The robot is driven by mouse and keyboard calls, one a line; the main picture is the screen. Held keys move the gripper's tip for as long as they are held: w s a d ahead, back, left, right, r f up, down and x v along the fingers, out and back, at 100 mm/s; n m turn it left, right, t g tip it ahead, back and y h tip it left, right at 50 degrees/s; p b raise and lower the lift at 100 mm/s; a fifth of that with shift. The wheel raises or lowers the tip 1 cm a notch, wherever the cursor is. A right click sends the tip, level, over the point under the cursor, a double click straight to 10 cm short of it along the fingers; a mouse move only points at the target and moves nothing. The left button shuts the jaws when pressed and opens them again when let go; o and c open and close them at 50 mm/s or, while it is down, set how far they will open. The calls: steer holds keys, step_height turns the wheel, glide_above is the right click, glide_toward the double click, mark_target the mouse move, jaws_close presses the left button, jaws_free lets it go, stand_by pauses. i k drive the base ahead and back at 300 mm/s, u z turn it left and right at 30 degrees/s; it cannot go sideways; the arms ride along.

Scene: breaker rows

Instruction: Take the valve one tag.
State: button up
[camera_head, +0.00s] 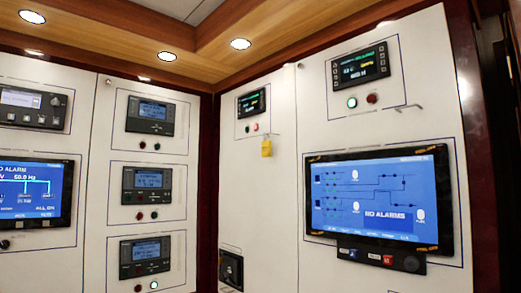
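My gripper is not in view.
A bare metal peg (408,107) sticks out at the upper right, below another display unit (362,66). A large blue screen (380,199) reads "NO ALARMS". Several meters line the left panel (97,200). A dark socket box (231,269) sits low in the middle.

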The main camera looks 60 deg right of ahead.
mark_target(266, 145)
steer(key=z, duration=0.1)
steer(key=i, duration=0.95)
steer(key=u, duration=0.05)
